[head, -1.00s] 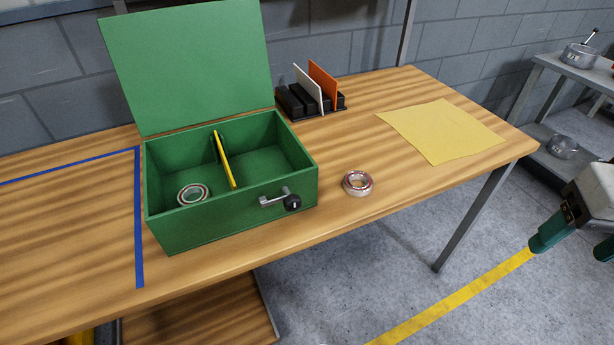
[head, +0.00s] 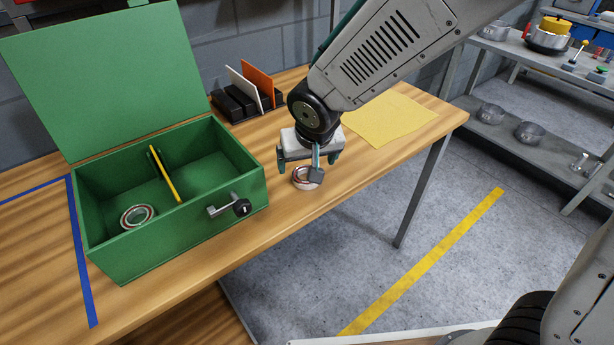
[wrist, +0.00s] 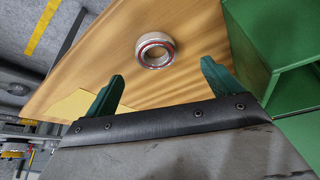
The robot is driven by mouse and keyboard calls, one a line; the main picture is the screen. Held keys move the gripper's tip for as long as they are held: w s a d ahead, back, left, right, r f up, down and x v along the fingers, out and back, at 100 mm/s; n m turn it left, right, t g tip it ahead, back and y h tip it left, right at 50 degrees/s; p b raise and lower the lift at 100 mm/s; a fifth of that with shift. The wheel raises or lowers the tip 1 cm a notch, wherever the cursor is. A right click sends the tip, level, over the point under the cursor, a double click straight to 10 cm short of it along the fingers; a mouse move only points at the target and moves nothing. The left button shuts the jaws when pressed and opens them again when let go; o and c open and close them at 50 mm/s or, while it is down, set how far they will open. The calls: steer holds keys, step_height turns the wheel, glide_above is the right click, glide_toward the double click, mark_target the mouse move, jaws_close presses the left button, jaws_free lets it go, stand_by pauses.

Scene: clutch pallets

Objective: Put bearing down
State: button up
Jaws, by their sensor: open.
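A silver bearing with a red ring (head: 306,178) lies flat on the wooden table, right of the green box. My gripper (head: 309,160) is over it and partly covers it in the head view. In the wrist view the bearing (wrist: 155,50) lies beyond the spread green fingers (wrist: 160,80), with nothing between them. A second bearing (head: 138,216) lies in the left compartment of the open green box (head: 190,240). A yellow divider (head: 165,174) splits the box.
A black rack (head: 240,102) with a white and an orange plate stands behind the box. A yellow sheet (head: 395,118) lies on the table's right part. A crank handle (head: 229,208) sticks out from the box front.

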steer(key=x, duration=0.7)
steer(key=shift+w+d, duration=0.3)
steer(key=shift+d, duration=0.05)
steer(key=c, duration=1.4)
steer(key=shift+o, duration=0.2)
